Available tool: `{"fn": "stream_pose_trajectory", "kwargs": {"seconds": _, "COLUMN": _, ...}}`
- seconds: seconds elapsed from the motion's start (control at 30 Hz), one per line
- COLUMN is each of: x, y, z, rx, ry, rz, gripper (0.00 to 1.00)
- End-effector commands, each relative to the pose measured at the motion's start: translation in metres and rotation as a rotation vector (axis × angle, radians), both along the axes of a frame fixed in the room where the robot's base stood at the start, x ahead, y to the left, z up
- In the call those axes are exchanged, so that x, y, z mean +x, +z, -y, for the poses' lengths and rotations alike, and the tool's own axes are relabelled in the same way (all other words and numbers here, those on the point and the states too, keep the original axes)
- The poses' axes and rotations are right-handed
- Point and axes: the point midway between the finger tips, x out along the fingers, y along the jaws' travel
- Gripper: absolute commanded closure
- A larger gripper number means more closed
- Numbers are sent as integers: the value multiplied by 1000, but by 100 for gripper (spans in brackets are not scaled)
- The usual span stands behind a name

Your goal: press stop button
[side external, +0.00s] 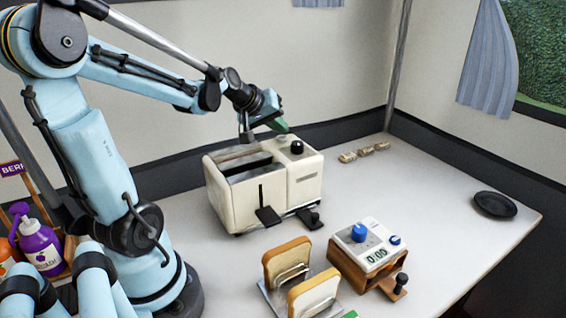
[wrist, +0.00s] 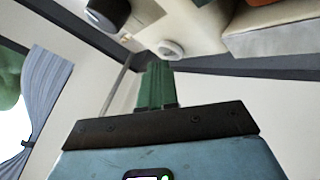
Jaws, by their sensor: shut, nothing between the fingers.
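A cream toaster (side external: 262,188) stands on the table, with a black knob (side external: 297,147) on its top near the far right end. In the wrist view a round pale button (wrist: 171,48) sits on the cream surface beside the dark knob (wrist: 104,12). I see no label that names it as stop. My gripper (side external: 282,127) is above the back of the toaster's top, left of the knob. Its green fingers (wrist: 157,68) are shut and empty, with tips close to the button in the picture; I cannot tell whether they touch it.
A timer box (side external: 375,262) with blue knobs and a 0:00 display stands front right of the toaster. Bread slices in a rack (side external: 273,293) are in front. A black plate (side external: 494,205) and small tan blocks (side external: 364,152) lie to the right. The right of the table is mostly clear.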

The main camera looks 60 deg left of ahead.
Motion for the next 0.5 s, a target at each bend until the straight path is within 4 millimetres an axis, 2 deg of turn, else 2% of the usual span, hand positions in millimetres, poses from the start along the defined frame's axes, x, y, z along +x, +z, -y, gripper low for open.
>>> {"fn": "stream_pose_trajectory", "kwargs": {"seconds": 0.5, "x": 0, "y": -5, "z": 0, "rx": 0, "ry": 0, "rz": 0, "gripper": 100}}
